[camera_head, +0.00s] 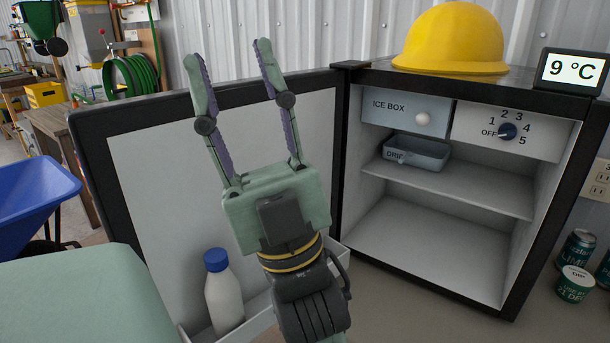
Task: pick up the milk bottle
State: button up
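The milk bottle (223,293) is white with a blue cap. It stands upright in the door shelf (258,314) at the bottom of the open fridge door (160,150). The shelf's front wall hides part of its base. My gripper (229,65) is open and empty, its two fingers spread and pointing up in the picture. The fingers are in front of the upper door panel, well above the bottle.
The fridge (440,240) stands open at the right, with a small drawer (416,153) inside and mostly bare shelves. A yellow hard hat (452,40) and a temperature display (571,70) sit on top. Several cans (577,250) stand at the right. A blue wheelbarrow (35,190) is at the left.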

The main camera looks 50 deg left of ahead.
aim_at(222, 292)
jog(key=u, duration=1.8)
jog(key=k+l+u, duration=0.1)
jog(key=l, duration=0.3)
jog(key=k+l+u, duration=0.1)
jog(key=l, duration=0.25)
jog(key=k+l+u, duration=0.1)
jog(key=l, duration=0.25)
jog(key=k+l+u, duration=0.1)
jog(key=l, duration=0.3)
jog(key=k+l+u, duration=0.1)
jog(key=l, duration=0.2)
jog(key=k+l+u, duration=0.1)
jog(key=l, duration=0.25)
jog(key=k, duration=0.1)
